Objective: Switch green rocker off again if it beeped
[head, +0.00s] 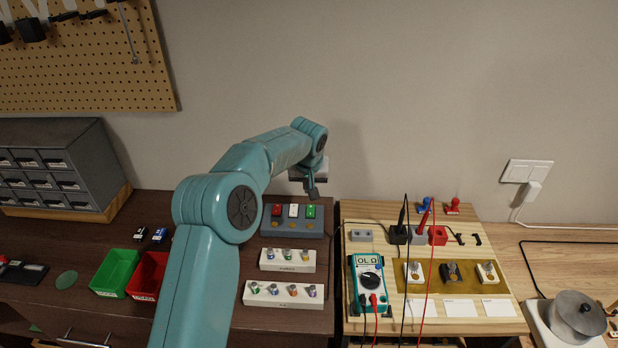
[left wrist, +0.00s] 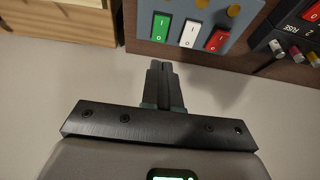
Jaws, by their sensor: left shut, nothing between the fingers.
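The rocker box (head: 299,233) is blue-grey and stands on the dark bench, with a red rocker (head: 276,210), a white rocker (head: 293,210) and the green rocker (head: 311,211) in a row. Brass-coloured round parts sit in front of them. In the left wrist view the box appears inverted, with the green rocker (left wrist: 160,25) at its left end. I cannot tell which way the green rocker is tilted. My left gripper (head: 313,195) is shut and empty, above and behind the green rocker. Its closed fingertips (left wrist: 161,66) show apart from the box. My right gripper is not in view.
Two white blocks with coloured knobs (head: 288,267) stand in front of the box. Green (head: 115,272) and red bins are at left. At right, a wooden board holds a multimeter (head: 370,285) with hanging red and black leads. The wall is behind.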

